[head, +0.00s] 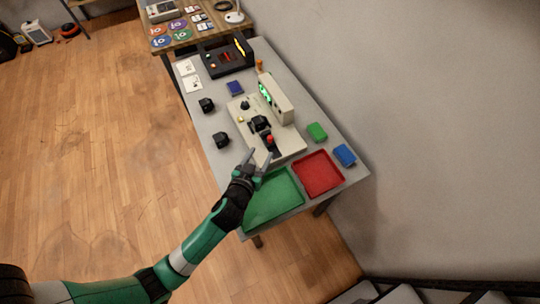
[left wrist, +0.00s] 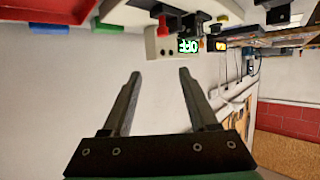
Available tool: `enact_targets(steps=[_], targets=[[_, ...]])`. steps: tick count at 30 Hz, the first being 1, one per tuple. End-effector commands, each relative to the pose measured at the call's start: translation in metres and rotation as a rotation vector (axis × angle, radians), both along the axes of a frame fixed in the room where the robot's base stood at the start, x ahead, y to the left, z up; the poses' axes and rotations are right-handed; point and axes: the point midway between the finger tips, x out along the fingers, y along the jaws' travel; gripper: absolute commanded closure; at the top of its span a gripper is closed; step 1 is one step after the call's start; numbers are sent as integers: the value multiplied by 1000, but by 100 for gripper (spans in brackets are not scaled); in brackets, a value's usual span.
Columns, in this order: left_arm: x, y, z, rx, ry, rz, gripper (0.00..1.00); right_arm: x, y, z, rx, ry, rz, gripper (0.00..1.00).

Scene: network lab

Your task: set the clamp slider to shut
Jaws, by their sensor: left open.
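A pale grey test device (head: 285,150) stands on the table, with an upright panel carrying a green display (head: 265,92). A red knob (head: 270,139) and black fittings (head: 260,124) sit on its base; I cannot tell surely which is the clamp slider or how it is set. My left gripper (head: 259,158) is open and empty at the near end of the base, apparently above it. In the left wrist view the gripper (left wrist: 159,74) has clear space between its fingers. The device appears upside down there, with the display (left wrist: 188,46) and the red knob (left wrist: 224,19). My right gripper is out of view.
A green tray (head: 272,200) and a red tray (head: 318,173) lie at the table's near end. A green block (head: 317,131) and a blue block (head: 344,155) stand right of the device. Black parts (head: 221,139) lie on the left. The wall closes off the right.

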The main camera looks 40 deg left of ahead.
Motion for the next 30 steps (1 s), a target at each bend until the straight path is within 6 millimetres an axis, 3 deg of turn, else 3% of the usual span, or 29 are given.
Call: enact_targets(steps=[1,2,11,24,30], targets=[[-7,1,-28,0,16,1,40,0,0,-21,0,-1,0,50],[-9,1,-33,0,21,2,40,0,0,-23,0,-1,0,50],[-5,3,-33,-1,21,3,40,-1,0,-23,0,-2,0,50],[68,38,-68,-1,18,4,40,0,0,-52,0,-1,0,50],[86,47,-75,-1,19,2,40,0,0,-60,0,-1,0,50]])
